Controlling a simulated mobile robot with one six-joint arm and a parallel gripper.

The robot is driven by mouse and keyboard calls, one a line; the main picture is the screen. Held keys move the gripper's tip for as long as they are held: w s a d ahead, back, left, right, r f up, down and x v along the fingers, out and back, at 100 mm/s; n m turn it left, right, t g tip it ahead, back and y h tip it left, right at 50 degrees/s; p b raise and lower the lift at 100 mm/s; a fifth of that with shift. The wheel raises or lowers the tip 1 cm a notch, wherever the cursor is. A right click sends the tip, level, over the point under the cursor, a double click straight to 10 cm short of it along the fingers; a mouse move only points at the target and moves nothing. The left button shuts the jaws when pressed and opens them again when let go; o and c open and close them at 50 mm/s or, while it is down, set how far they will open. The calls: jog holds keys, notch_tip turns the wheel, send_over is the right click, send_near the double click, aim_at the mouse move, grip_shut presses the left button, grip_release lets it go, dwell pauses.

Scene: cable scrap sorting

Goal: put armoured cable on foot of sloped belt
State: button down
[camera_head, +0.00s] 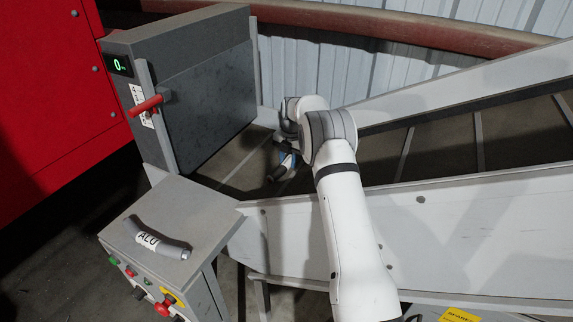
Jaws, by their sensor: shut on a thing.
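My gripper (288,150) is low over the foot of the sloped belt (240,166), partly hidden behind my own white arm. It is shut on a short grey piece of cable (279,173), apparently the armoured cable, with a blue patch beside the jaws. The piece hangs tilted at or just above the dark belt surface; I cannot tell whether it touches. The belt rises to the right between two pale side walls, with cross bars along it.
A grey bent cable piece labelled ALU (160,240) lies on a control box (199,204) at the front left. A grey upright housing (205,90) with a display and red handle (146,105) stands behind the belt foot. A red cabinet (50,80) is far left.

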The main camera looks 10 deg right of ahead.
notch_tip(320, 180, down, 2)
jog(key=shift+f, duration=0.25)
jog(key=c, duration=1.1)
grip_release()
jog(key=shift+o, duration=0.2)
notch_tip(320, 180, up, 12)
jog(key=b, duration=0.1)
jog(key=shift+s+d, duration=0.35)
jog(key=shift+d, duration=0.05)
